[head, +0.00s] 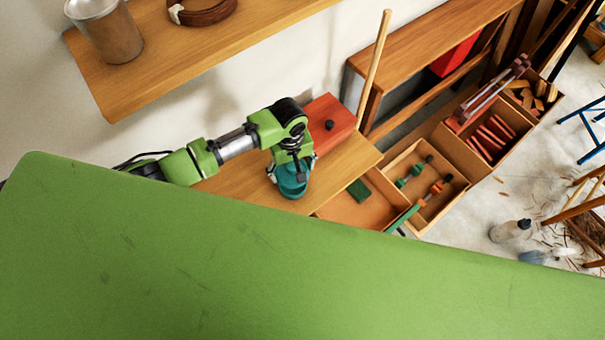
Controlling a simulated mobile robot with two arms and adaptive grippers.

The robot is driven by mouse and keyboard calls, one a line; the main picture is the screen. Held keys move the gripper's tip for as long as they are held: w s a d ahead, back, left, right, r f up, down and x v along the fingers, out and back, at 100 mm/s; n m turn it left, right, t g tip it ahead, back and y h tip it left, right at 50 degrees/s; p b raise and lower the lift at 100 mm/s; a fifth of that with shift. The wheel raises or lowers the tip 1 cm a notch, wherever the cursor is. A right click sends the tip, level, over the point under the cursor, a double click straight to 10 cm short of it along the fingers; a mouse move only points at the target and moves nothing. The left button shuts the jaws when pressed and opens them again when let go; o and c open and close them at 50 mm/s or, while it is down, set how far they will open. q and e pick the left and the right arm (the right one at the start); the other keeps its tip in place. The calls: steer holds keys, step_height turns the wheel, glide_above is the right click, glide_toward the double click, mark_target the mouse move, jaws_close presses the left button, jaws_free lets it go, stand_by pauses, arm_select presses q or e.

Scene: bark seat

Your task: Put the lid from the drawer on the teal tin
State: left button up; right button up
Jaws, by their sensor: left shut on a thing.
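The teal tin (292,190) stands on the wooden bench top (235,183), near its front edge. My left gripper (294,171) points down at the top of the tin and is shut. What it grips is mostly hidden by the fingers; it appears to be the lid, at the tin's top. I cannot tell whether the lid is seated or just above the rim. The open drawer (335,210), right of the tin, holds a dark green block (359,189), and no lid shows in it. My right gripper is out of view.
A red box with a black knob (330,122) stands close behind the tin. A wooden pole (375,65) rises at the bench's right end. Trays with tools (425,185) and red pieces (490,138) lie to the right. A shelf (190,45) with a metal can (105,32) hangs above.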

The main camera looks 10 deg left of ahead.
arm_select(q)
steer(key=shift+w+a+f, duration=0.1)
steer(key=shift+w+a, duration=0.1)
steer(key=shift+w+d+f+b, duration=0.1)
steer(key=shift+d+f+b, duration=0.05)
steer(key=shift+f+b, duration=0.75)
steer(key=shift+b, duration=0.1)
step_height(320, 180, down, 3)
steer(key=b, duration=0.4)
steer(key=shift+f, duration=0.4)
steer(key=shift+f+b, duration=0.3)
steer(key=shift+f, duration=0.35)
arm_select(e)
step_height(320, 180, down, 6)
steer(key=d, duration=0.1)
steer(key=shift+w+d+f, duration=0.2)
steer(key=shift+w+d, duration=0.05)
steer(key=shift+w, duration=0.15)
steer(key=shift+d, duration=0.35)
arm_select(q)
steer(key=shift+p, duration=0.45)
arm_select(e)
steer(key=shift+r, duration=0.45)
